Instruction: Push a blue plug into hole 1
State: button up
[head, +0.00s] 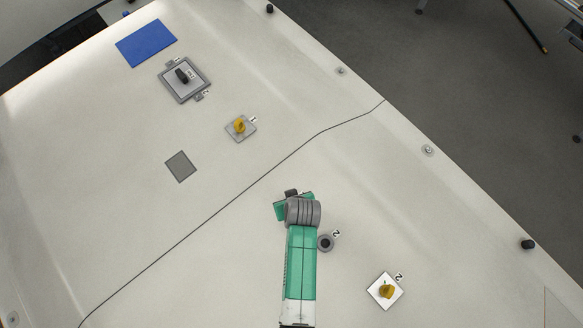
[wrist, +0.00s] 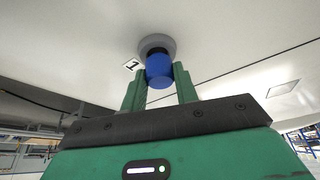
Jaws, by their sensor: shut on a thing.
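My gripper (wrist: 160,82) is shut on a blue plug (wrist: 159,68), with one green finger on each side. The plug's far end is at the grey ring of hole 1 (wrist: 157,42), beside a label "1" (wrist: 132,65). A dark band shows between the blue body and the ring; I cannot tell how deep the plug sits. In the head view my gripper (head: 291,196) is under my grey wrist joint, and the plug and hole 1 are hidden there.
Hole 2 (head: 325,243) is close to the right of my arm. A yellow knob on a white plate (head: 385,291) stands further right. A yellow knob (head: 239,126), a black-handled grey unit (head: 185,78), a grey square (head: 180,166) and a blue square (head: 146,43) lie up-left.

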jog(key=shift+f+b, duration=0.4)
jog(key=shift+f, duration=0.2)
jog(key=o, duration=1)
jog(key=v, duration=0.7)
jog(key=shift+s+r, duration=0.15)
jog(key=shift+r, duration=0.25)
